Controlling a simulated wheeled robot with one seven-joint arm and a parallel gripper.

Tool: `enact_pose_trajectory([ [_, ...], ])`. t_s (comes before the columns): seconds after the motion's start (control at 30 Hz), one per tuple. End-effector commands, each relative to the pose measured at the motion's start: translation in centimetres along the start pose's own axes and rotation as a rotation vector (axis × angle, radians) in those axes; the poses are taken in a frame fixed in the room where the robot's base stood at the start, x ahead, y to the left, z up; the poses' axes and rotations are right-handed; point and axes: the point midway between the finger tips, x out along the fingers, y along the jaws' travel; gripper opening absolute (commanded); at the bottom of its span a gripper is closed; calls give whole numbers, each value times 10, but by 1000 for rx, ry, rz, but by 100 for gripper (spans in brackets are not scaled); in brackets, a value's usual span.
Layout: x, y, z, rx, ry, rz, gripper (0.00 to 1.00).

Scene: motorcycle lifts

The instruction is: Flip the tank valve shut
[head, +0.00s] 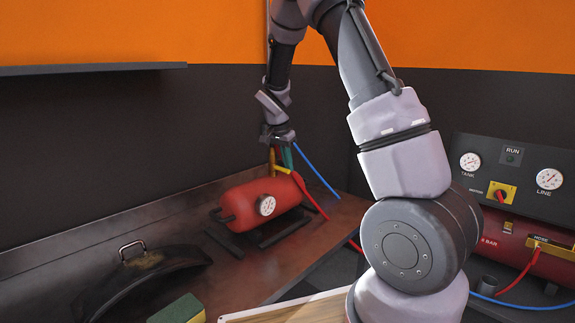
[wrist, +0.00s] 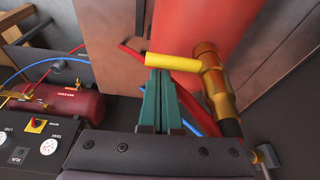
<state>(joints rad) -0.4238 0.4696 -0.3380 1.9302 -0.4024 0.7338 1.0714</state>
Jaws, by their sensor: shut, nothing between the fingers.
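A small red tank (head: 240,204) with a round gauge (head: 267,206) lies on the brown bench; its red side fills the top of the wrist view (wrist: 205,25). Its valve has a brass body (wrist: 217,85) and a yellow lever (wrist: 172,62) reaching left from it. In the head view the yellow lever (head: 282,169) shows small above the tank. My gripper (head: 287,160) points down at the valve. In the wrist view its green fingers (wrist: 160,76) are together and empty, with the tips right at the lever's free end. I cannot tell whether they touch it.
A panel with gauges and a yellow-red switch (head: 502,193) stands at right above a larger red tank (head: 520,250). Red and blue hoses (head: 318,171) run beside the valve. A black fender-like part (head: 140,285) and a sponge (head: 180,309) lie on the bench (head: 190,222) at left.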

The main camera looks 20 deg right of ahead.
Motion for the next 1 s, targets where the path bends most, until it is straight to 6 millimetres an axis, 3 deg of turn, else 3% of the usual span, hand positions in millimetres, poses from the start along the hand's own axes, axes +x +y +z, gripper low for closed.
enact_pose_trajectory([
  [0.2,14,0,-26,0,1,-1,0],
  [0.4,-40,-3,-22,-3,1,-6,0],
  [0.6,-72,-3,-23,-3,1,-3,0],
  [0.77,-84,-3,-23,-3,0,-2,0],
  [1.0,-86,-2,-23,-2,0,0,0],
])
